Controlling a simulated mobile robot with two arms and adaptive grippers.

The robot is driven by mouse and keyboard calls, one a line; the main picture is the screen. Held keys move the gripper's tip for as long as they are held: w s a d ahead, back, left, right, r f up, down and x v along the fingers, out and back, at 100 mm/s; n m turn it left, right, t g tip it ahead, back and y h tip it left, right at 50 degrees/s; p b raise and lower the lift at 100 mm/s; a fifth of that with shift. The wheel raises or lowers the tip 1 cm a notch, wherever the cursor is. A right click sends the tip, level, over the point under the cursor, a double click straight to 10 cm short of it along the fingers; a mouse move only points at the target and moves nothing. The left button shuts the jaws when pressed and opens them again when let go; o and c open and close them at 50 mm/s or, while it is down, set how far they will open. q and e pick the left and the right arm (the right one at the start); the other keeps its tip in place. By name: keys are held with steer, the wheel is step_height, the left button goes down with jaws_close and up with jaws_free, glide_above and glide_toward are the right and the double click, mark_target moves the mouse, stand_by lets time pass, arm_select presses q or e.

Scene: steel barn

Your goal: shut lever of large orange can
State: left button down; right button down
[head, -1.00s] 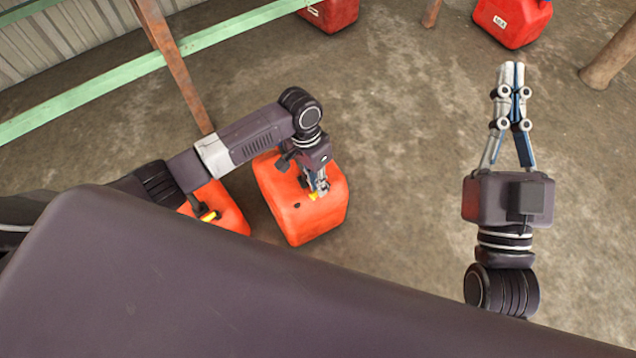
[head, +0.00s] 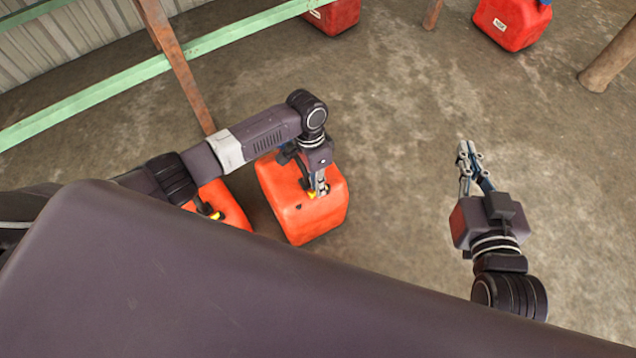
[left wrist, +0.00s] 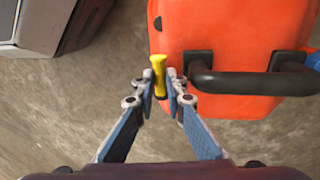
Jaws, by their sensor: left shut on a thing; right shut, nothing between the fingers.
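The large orange can (head: 296,212) stands on the floor below my left arm. In the left wrist view its orange body (left wrist: 238,32) fills the upper right, with a black handle (left wrist: 235,82) across it. A yellow lever (left wrist: 158,72) stands at the can's left edge in that view. My left gripper (left wrist: 159,84) is shut on the yellow lever, one finger on each side. In the head view my left gripper (head: 321,188) points down at the can's top and hides part of it. My right gripper (head: 464,150) is shut and empty above bare floor.
A second orange can (head: 222,212) with a yellow part stands to the left, partly behind my arm. Red cans (head: 335,14) (head: 510,22) stand at the back. A rusty post (head: 178,65), a green rail (head: 90,95) and a wooden post (head: 612,62) border the floor.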

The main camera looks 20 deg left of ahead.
arm_select(q)
steer(key=c, duration=2.2)
jaws_free()
steer(key=shift+c, duration=0.2)
step_height(320, 180, up, 12)
steer(key=w+a, duration=0.1)
steer(key=shift+w+a, duration=0.3)
steer(key=shift+a, duration=0.05)
steer(key=shift+f, duration=0.1)
